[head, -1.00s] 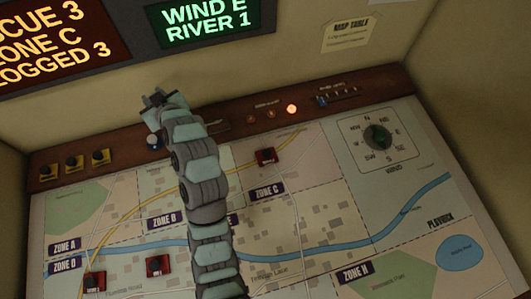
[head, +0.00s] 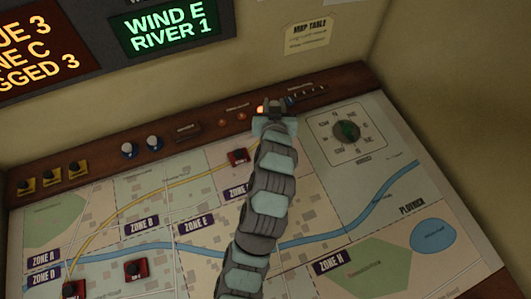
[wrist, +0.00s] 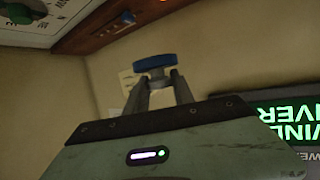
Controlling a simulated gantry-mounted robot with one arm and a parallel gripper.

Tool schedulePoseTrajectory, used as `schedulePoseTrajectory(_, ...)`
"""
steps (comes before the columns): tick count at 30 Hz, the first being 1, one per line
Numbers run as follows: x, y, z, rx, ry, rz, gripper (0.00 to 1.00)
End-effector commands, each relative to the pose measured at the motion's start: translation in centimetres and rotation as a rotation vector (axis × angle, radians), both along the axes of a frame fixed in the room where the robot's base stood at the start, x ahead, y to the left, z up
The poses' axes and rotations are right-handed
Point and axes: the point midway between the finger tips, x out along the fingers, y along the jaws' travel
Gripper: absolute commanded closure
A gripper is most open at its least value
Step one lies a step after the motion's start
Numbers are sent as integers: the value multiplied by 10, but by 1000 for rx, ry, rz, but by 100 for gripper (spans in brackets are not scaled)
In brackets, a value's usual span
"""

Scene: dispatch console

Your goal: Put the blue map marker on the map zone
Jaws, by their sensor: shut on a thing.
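In the wrist view my gripper (wrist: 158,90) is shut on the blue map marker (wrist: 155,63), a round blue disc between the fingertips. In the head view my gripper (head: 275,104) is above the brown ledge at the back of the map, left of the wind dial; the marker cannot be made out there. The map (head: 400,165) lies below, printed with labelled zones, a blue river and a yellow road. My arm covers part of the map's middle, including most of the Zone C label.
Red blocks stand on the map, one (head: 237,156) near the back and another (head: 135,270) near the front. The ledge carries yellow-based buttons (head: 52,174), two blue-topped knobs (head: 141,146) and a slider row (head: 308,93). The wind dial (head: 347,130) is at the right.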

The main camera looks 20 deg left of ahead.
Motion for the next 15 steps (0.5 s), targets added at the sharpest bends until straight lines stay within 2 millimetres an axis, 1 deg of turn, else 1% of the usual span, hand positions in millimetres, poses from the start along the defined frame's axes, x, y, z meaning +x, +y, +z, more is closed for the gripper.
schedulePoseTrajectory(2, 0, -2, -9, -1, 4, -5, 100)
schedulePoseTrajectory(4, 0, -3, -24, -2, 8, -6, 100)
schedulePoseTrajectory(15, 0, -3, -120, -1, 6, -6, 100)
